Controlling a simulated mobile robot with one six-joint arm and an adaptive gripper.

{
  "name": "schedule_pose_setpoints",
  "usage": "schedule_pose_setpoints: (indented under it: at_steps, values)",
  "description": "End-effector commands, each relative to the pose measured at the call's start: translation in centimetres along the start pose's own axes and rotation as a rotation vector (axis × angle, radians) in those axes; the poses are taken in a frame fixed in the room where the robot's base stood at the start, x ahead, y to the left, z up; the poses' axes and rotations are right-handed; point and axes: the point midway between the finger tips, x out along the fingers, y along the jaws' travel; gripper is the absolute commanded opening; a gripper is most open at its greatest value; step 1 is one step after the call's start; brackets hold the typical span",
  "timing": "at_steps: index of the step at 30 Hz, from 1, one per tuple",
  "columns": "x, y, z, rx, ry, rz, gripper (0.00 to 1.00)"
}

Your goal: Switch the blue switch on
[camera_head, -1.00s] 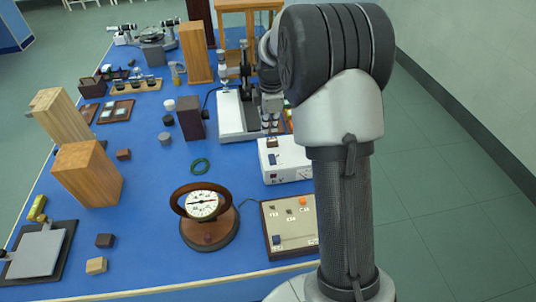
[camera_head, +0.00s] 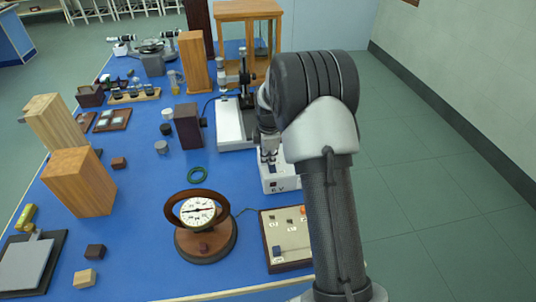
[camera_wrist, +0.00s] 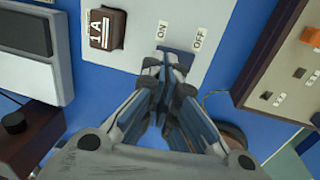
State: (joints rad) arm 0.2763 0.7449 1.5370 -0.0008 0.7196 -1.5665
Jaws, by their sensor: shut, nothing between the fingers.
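A white box (camera_head: 281,181) stands on the blue table, left of my arm in the head view. In the wrist view its pale top face (camera_wrist: 133,54) carries ON and OFF labels and a brown block marked 1A (camera_wrist: 107,28). My gripper (camera_wrist: 172,68) is shut and empty, its fingertips at the face just below the two labels. A blue piece, seemingly the blue switch (camera_wrist: 181,57), shows at the fingertips, mostly hidden. I cannot tell its tilt or whether the fingers touch it. In the head view my gripper (camera_head: 268,153) covers that part of the box.
A wood-edged panel (camera_head: 290,228) with small switches and an orange knob lies nearer the front; it also shows in the wrist view (camera_wrist: 270,72). A round dial gauge (camera_head: 198,211) stands left of it. A microscope-like instrument (camera_head: 233,122) stands behind the box.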

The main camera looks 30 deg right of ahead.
Motion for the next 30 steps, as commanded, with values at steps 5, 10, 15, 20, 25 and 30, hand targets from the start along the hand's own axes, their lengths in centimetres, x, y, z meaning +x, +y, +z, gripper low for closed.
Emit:
schedule_pose_setpoints:
  at_steps: [5, 10, 15, 20, 25, 30]
  values:
    - [0.36, 0.01, 0.00, 0.000, 0.000, 0.000, 0.00]
    - [0.31, 0.01, 0.00, 0.000, 0.000, 0.000, 0.00]
    - [0.31, 0.04, 0.00, 0.000, 0.000, -0.025, 0.00]
    - [0.73, -0.03, 0.00, 0.000, 0.000, -0.084, 0.00]
    - [0.98, -0.13, 0.00, 0.000, 0.000, -0.082, 0.00]
    - [0.86, -0.38, 0.00, 0.000, 0.000, -0.081, 0.00]
